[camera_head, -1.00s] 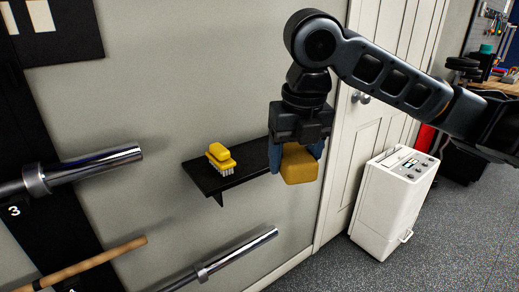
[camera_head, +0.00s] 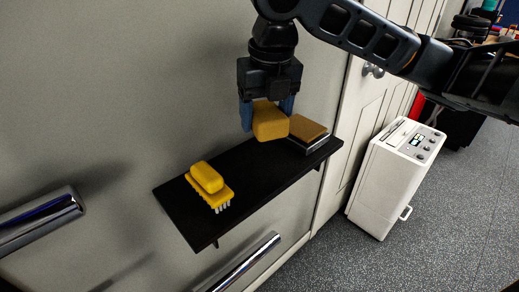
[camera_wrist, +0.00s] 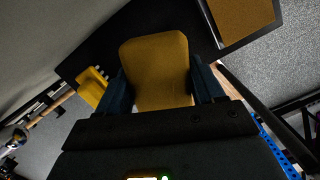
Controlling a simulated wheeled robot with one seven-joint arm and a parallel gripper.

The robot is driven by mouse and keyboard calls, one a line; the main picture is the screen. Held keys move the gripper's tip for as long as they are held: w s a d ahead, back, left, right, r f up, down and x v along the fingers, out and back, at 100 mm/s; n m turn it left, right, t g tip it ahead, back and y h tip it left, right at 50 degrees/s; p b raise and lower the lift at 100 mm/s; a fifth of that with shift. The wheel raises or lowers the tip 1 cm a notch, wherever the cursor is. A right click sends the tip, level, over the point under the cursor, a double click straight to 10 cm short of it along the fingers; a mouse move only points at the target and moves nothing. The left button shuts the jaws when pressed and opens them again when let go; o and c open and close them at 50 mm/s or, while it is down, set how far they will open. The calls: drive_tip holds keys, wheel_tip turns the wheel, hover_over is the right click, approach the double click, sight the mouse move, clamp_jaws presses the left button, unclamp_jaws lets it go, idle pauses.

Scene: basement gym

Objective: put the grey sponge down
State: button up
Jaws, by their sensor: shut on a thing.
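My gripper (camera_head: 267,117) is shut on a mustard-yellow, sponge-like block (camera_head: 271,124), with a blue finger on each side of it. The block looks yellow, not grey. It also shows between the fingers in the wrist view (camera_wrist: 156,68). In the head view it hangs over the back part of a black wall shelf (camera_head: 245,167); whether it touches the shelf I cannot tell. A second block (camera_head: 308,131), with a tan top and a grey-silver lower part, lies on the shelf just right of it.
A yellow brush (camera_head: 208,182) with white bristles lies on the shelf's near left end. Bare shelf shows between brush and held block. Metal bar ends (camera_head: 40,220) stick out at the left. A white appliance (camera_head: 392,180) stands on the floor at the right.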

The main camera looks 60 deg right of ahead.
sight(269, 114)
wheel_tip(269, 114, down, 9)
drive_tip(key=shift+r, duration=0.1)
idle(0.4)
drive_tip(key=shift+b, duration=0.3)
drive_tip(key=shift+s+a+f+b, duration=0.15)
drive_tip(key=shift+f+b, duration=0.4)
drive_tip(key=shift+f, duration=0.25)
drive_tip(key=o, duration=0.9)
drive_tip(key=shift+f, duration=0.1)
drive_tip(key=shift+o, duration=0.2)
drive_tip(key=shift+r+p, duration=0.45)
drive_tip(key=shift+r, duration=0.05)
drive_tip(key=r, duration=0.4)
drive_tip(key=s+r+p, duration=0.1)
drive_tip(key=r, duration=0.3)
drive_tip(key=a+r, duration=0.1)
drive_tip(key=r, duration=0.3)
drive_tip(key=shift+s+r, duration=0.15)
drive_tip(key=shift+r, duration=0.15)
